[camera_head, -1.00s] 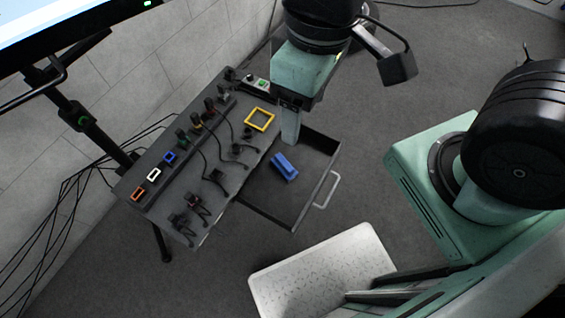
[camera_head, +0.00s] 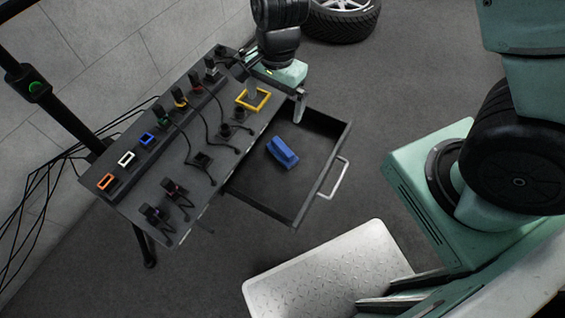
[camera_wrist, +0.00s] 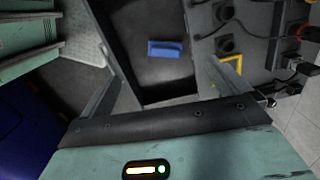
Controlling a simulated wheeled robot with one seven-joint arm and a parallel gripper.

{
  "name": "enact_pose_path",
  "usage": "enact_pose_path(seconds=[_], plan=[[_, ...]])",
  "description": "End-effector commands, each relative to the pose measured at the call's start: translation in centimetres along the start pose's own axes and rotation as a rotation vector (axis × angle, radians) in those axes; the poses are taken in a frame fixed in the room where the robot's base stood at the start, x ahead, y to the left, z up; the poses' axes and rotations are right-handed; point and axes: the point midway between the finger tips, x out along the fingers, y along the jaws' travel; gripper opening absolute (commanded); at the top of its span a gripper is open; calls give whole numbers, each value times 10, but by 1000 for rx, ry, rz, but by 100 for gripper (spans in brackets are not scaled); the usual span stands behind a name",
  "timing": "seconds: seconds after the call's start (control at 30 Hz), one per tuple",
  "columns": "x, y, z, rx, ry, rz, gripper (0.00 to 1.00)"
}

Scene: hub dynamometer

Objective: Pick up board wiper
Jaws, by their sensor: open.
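The board wiper (camera_head: 282,152) is a blue block lying in the open drawer of the bench. It also shows in the wrist view (camera_wrist: 165,48), ahead of my fingers and roughly between them. My gripper (camera_head: 276,98) is above the bench edge and the drawer's back corner in the head view. In the wrist view its two fingers (camera_wrist: 165,87) are spread wide and empty. The wiper is apart from both fingers. The drawer (camera_head: 262,190) has dark walls and its inside is otherwise bare.
The bench top (camera_head: 150,185) holds black plugs, cables and coloured frames, with a yellow frame (camera_head: 253,99) close to my gripper. The drawer handle (camera_head: 334,180) sticks out to the right. A tyre (camera_head: 343,20) lies at the back. Open floor lies right of the drawer.

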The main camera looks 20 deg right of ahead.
Motion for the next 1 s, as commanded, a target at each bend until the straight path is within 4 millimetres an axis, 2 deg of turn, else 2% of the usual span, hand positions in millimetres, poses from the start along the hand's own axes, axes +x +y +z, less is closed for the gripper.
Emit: enact_pose_path(seconds=[0.03,0.1,0.2,0.37,0.8,1.0], plan=[[33,-1,-15,91,22,8,100],[53,-2,-31,199,48,10,100],[68,-3,-45,291,72,8,100],[86,-2,-52,328,82,8,100],[173,-1,-57,323,79,9,100],[190,-1,-58,322,79,7,100]])
